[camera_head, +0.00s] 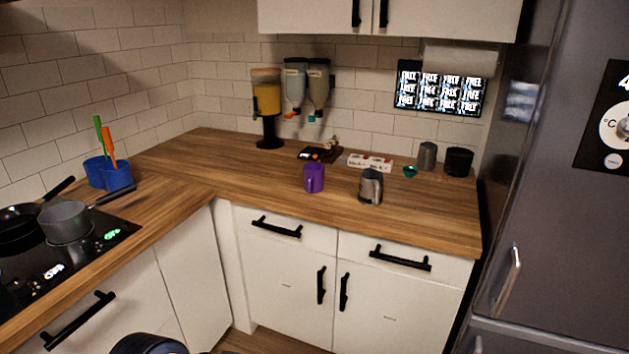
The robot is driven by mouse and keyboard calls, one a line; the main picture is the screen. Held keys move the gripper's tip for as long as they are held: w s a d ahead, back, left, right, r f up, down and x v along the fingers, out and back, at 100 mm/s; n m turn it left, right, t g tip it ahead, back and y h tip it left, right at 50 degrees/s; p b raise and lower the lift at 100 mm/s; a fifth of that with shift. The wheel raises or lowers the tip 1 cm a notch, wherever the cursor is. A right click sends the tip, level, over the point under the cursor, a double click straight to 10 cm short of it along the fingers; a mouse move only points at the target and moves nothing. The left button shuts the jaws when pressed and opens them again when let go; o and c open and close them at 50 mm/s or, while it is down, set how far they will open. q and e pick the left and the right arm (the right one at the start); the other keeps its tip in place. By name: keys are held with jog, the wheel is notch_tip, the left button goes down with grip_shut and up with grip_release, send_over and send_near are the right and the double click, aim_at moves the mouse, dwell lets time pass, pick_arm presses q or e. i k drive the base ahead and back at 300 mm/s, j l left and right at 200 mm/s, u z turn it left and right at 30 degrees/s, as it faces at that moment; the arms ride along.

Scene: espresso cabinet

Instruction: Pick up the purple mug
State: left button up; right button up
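The purple mug (314,179) stands upright on the wooden counter (250,190), near the front edge of its back run. A grey metal pitcher (370,187) stands a little to its right, apart from it. Nothing touches the mug in this view. Neither of my grippers shows. A dark rounded shape at the bottom edge may be part of my own body.
Behind the mug are a small dark tray (320,154) and a white-and-red box (370,162). A teal bowl (410,171), a grey cup (427,156) and a black canister (458,162) stand to the right. Counter left of the mug is clear. Pans (66,222) sit on the stove.

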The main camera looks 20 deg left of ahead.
aim_at(313, 172)
jog(key=i+j+u, duration=0.25)
jog(key=i+j, duration=0.15)
jog(key=i+j+u, duration=0.2)
jog(key=i+j, duration=0.15)
jog(key=i+j+u, duration=0.25)
jog(key=i, duration=0.2)
jog(key=i+j+u, duration=0.2)
jog(key=i, duration=0.25)
jog(key=i+j+u, duration=0.1)
jog(key=i+u, duration=0.15)
jog(key=i, duration=0.25)
